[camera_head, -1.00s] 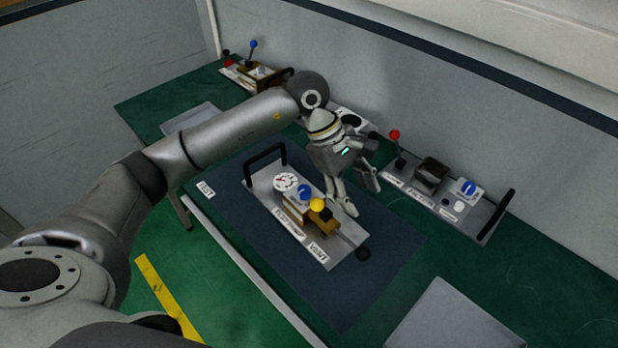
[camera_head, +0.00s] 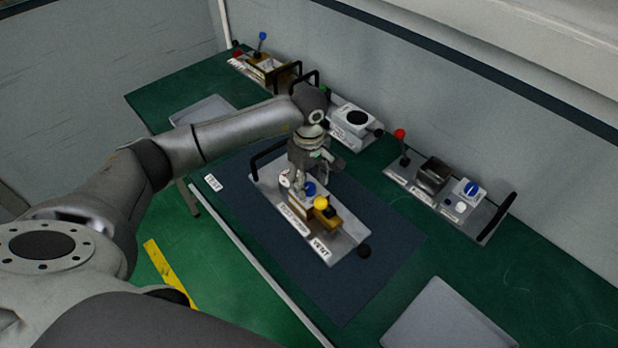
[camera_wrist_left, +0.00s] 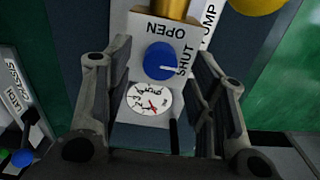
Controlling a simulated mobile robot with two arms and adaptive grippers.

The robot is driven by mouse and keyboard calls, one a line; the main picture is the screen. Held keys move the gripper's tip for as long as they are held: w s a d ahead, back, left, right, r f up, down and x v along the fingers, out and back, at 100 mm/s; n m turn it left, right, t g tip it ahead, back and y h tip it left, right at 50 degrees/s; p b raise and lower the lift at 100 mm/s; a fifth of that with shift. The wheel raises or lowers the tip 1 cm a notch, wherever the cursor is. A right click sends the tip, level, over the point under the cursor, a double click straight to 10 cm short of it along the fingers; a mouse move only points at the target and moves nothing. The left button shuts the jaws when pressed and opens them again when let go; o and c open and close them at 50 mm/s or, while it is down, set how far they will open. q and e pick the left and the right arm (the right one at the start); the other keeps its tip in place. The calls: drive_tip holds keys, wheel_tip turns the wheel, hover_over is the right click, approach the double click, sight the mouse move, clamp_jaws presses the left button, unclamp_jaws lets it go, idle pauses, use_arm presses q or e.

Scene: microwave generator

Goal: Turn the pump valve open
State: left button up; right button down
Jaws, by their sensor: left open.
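The pump valve is a blue round knob (camera_wrist_left: 163,61) on a module plate in the left wrist view, with OPEN and SHUT printed beside it. Its white pointer mark faces the SHUT label. The knob also shows in the head view (camera_head: 309,188), on the middle module (camera_head: 345,243). A white dial gauge (camera_wrist_left: 149,100) with a red needle sits beside the knob. My left gripper (camera_wrist_left: 163,78) is open, with its fingers on either side of the knob and gauge area. In the head view, the left gripper (camera_head: 297,186) hangs over the gauge, close to the knob. No contact is visible.
A yellow ball-topped lever (camera_head: 321,203) stands beside the knob. Other modules sit along the wall, including one with a red lever (camera_head: 400,134) and one with a blue lever (camera_head: 262,37). A grey plate (camera_head: 448,318) lies at the front right. Green bench is clear between.

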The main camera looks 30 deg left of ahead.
use_arm(q)
drive_tip(key=shift+f, duration=0.8)
drive_tip(key=c, duration=1.1)
drive_tip(key=shift+o, duration=0.2)
drive_tip(key=shift+f+n+b, duration=0.2)
drive_tip(key=shift+n+b, duration=1.5)
drive_tip(key=shift+b, duration=0.1)
drive_tip(key=n+b, duration=0.4)
drive_tip(key=n, duration=0.1)
drive_tip(key=n+b, duration=0.3)
drive_tip(key=n, duration=0.1)
drive_tip(key=shift+r+n, duration=0.1)
drive_tip(key=shift+n, duration=0.3)
drive_tip(key=shift+r+n+b, duration=0.15)
drive_tip(key=shift+n+b, duration=0.95)
drive_tip(key=shift+n, duration=1.2)
